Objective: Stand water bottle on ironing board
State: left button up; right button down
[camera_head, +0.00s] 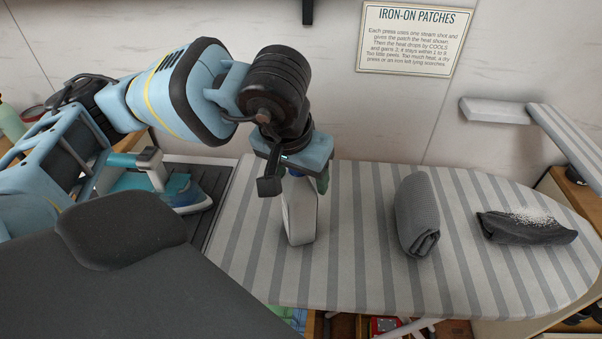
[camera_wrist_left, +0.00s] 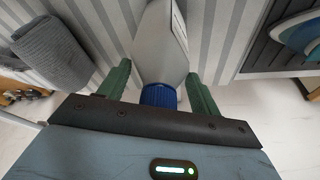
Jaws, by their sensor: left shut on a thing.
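The water bottle has a pale grey-white body (camera_head: 300,215) and appears upright at the left part of the striped ironing board (camera_head: 345,270). I cannot tell for certain whether its base touches the board. My left gripper (camera_head: 303,176) is above the board and shut on the bottle's upper part, hiding its top in the head view. In the left wrist view the bottle (camera_wrist_left: 160,45) lies between the green fingers of my left gripper (camera_wrist_left: 160,72), with its blue cap toward the palm. My right gripper is not in view.
A rolled grey towel (camera_head: 416,215) lies right of the bottle. A dark cloth with white specks (camera_head: 525,228) lies farther right. An iron (camera_head: 187,195) sits on a dark ridged surface left of the board. Board space between bottle and towel is clear.

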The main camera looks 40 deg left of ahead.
pick_arm(q)
jog(key=o, duration=1.3)
jog(key=shift+s, duration=0.1)
jog(key=shift+o, duration=1.4)
jog(key=shift+s+d, duration=0.1)
jog(key=shift+o, duration=0.3)
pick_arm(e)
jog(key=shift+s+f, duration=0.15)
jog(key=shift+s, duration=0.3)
pick_arm(q)
jog(key=shift+r, duration=0.15)
jog(key=shift+r, duration=0.25)
jog(key=p+v, duration=0.1)
jog(key=v, duration=1)
jog(key=shift+r, duration=0.25)
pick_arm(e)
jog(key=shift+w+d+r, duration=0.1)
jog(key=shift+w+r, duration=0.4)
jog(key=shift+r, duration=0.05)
pick_arm(q)
jog(key=shift+s+f, duration=0.1)
jog(key=shift+s, duration=0.05)
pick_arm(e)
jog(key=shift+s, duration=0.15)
